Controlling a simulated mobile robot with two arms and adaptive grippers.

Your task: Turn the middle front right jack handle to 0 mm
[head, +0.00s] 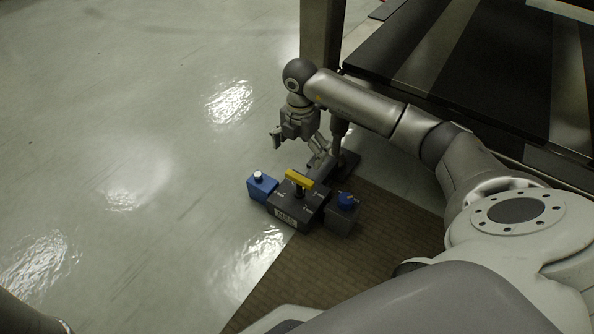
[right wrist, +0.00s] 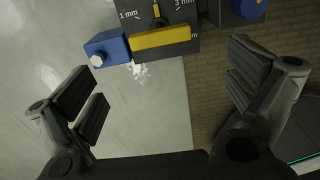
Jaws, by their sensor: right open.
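The jack handle is a yellow bar (head: 299,179) on top of a dark grey box (head: 285,207) with a white label on its front. In the right wrist view the yellow bar (right wrist: 165,38) lies across the picture, with "1 mm" and "3 mm" marks behind it on the box (right wrist: 180,14). Another mark is partly hidden by the bar; I cannot read the setting. My right gripper (head: 298,149) is open and empty, just behind the box in the head view. In the right wrist view its fingers (right wrist: 166,85) are wide apart, with the handle beyond them, untouched. My left gripper is not in view.
A blue box (head: 262,189) with a white knob stands left of the jack box. A post (head: 320,35) and a dark platform (head: 470,60) rise behind. The glossy floor on the left is clear.

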